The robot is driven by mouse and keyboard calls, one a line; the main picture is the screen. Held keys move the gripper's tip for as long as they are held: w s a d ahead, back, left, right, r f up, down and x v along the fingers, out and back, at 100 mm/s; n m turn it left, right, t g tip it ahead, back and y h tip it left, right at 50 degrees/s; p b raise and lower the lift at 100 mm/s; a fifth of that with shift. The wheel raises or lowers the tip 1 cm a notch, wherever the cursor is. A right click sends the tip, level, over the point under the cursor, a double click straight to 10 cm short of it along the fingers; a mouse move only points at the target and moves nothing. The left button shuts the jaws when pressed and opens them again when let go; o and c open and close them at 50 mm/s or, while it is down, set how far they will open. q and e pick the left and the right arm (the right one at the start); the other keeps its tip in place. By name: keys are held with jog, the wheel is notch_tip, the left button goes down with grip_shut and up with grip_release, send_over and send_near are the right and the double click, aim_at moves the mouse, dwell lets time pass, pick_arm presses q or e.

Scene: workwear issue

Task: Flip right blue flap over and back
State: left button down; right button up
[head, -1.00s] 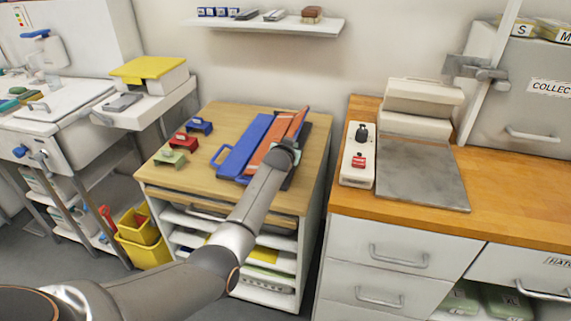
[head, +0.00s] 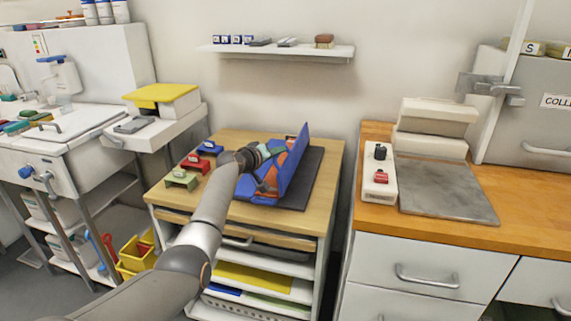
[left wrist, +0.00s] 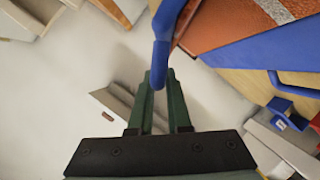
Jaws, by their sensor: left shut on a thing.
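The right blue flap (head: 298,165) stands steeply raised on the wooden-topped cabinet, its plain blue face towards the right. An orange surface with blue edges (head: 270,180) shows on its left side, partly hidden by my arm. My left gripper (head: 268,152) is at the left of the raised flap. In the left wrist view its green fingers (left wrist: 160,90) are shut on a blue handle (left wrist: 161,62), beside an orange, blue-edged panel (left wrist: 235,25). Another blue handle (left wrist: 300,82) lies lower by the worktop. My right gripper is not in view.
A dark mat (head: 309,185) lies under the flaps. Blue (head: 210,147), red (head: 195,162) and green (head: 181,178) handled pieces stand at the worktop's left. A counter with a grey plate (head: 445,190) is at right; a wall shelf (head: 280,51) hangs above.

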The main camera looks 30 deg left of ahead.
pick_arm(q)
jog(key=a+b, duration=0.1)
jog(key=n+b, duration=0.1)
jog(key=a+f+n+t+h+b, duration=0.1)
jog(key=shift+s+a+b, duration=0.3)
jog(key=shift+b, duration=0.05)
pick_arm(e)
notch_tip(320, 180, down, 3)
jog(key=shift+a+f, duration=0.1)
pick_arm(q)
jog(key=c, duration=0.9)
grip_release()
jog(key=shift+o, duration=0.2)
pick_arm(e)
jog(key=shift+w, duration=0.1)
pick_arm(q)
jog(key=shift+s, duration=0.15)
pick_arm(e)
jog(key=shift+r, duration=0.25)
pick_arm(q)
jog(key=p+v, duration=0.2)
jog(key=v, duration=1)
jog(key=shift+p, duration=0.35)
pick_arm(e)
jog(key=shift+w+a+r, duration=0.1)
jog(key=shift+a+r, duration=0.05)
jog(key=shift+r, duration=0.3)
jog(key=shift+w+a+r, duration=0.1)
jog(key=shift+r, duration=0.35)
